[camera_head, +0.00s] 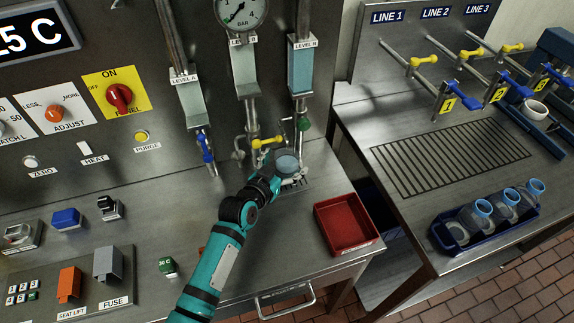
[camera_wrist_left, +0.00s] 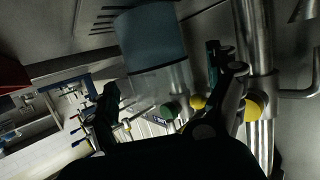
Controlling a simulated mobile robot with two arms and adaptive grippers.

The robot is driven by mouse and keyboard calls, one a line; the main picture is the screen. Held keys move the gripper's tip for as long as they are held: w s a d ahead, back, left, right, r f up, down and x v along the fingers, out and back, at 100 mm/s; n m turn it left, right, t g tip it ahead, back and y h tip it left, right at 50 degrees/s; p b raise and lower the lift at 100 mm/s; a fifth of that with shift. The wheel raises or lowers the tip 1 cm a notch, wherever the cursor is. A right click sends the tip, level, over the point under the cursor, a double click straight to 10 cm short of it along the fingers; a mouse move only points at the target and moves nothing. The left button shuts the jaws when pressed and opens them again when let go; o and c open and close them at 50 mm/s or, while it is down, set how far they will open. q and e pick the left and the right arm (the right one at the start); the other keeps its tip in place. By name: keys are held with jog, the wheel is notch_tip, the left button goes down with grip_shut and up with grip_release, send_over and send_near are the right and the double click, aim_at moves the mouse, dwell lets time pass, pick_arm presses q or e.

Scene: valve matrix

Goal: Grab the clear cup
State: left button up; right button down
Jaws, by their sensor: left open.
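The clear cup (camera_head: 288,162) holds bluish liquid and stands upright below the yellow-handled tap (camera_head: 267,142), over a small drip grate. My left gripper (camera_head: 279,181) is at the near side of the cup, open, and partly hides its lower part. In the left wrist view, the clear cup (camera_wrist_left: 152,45) appears upside down, beyond and between the spread fingers of my left gripper (camera_wrist_left: 172,98). I cannot tell whether the fingers touch it. My right gripper is not in view.
A red tray (camera_head: 349,224) sits right of my arm at the counter edge. Metal pipes and a green valve (camera_head: 303,124) are close behind the cup. A blue crate (camera_head: 487,228) with bottles stands on the right counter, and a white cup (camera_head: 535,109) is farther back.

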pick_arm(q)
jog(key=shift+x, duration=1.15)
jog(key=shift+s+r, duration=0.1)
jog(key=c, duration=1.5)
